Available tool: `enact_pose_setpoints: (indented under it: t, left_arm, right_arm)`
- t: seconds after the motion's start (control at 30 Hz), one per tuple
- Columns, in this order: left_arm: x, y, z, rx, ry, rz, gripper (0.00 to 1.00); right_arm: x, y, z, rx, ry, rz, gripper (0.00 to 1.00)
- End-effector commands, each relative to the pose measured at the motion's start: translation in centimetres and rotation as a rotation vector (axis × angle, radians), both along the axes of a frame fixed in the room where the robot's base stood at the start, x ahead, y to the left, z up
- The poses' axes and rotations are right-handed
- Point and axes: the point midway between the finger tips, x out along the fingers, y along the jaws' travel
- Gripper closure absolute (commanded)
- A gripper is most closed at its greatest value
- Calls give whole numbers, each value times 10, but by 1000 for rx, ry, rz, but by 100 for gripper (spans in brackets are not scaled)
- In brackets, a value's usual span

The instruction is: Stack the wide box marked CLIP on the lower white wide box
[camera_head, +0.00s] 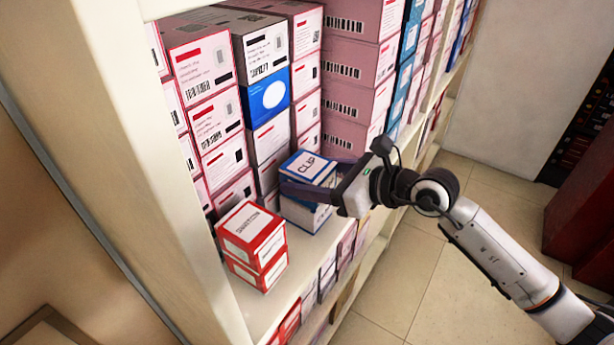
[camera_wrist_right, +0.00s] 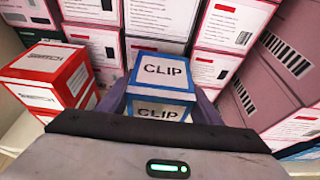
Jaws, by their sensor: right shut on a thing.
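The wide box marked CLIP (camera_head: 308,165), white with blue edges, sits on the front part of the shelf, directly above the lower white wide box (camera_head: 307,217). My right gripper (camera_head: 306,180) reaches in from the right and is shut on the upper CLIP box. Its near finger hides the seam between the boxes, so I cannot tell whether they touch. My left gripper is not in view.
Two stacked red and white boxes (camera_head: 252,236) stand just left of the CLIP boxes. Tall stacks of pink, white and blue boxes (camera_head: 262,93) fill the shelf behind. A cream upright panel (camera_head: 150,130) bounds the shelf at left. Open tiled floor (camera_head: 440,265) lies at right.

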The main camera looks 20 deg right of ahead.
Motion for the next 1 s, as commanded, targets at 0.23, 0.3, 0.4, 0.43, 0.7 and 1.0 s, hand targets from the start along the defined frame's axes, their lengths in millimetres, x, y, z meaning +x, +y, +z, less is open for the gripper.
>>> enact_pose_setpoints:
  t: [0.23,0.3,0.4,0.43,0.7,1.0]
  left_arm:
    - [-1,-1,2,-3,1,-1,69]
    - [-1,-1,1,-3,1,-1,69]
    - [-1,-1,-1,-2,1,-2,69]
    - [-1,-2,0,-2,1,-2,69]
    - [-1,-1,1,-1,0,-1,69]
    - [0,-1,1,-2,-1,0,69]
  right_arm:
    - [4,2,-5,1,-4,-1,66]
    - [4,2,-6,1,-4,-1,66]
    - [4,2,-9,2,-3,-1,66]
    - [3,2,-9,2,-3,-1,38]
    - [3,2,-8,1,-2,-1,23]
    - [-7,-7,-2,-1,-2,-2,23]
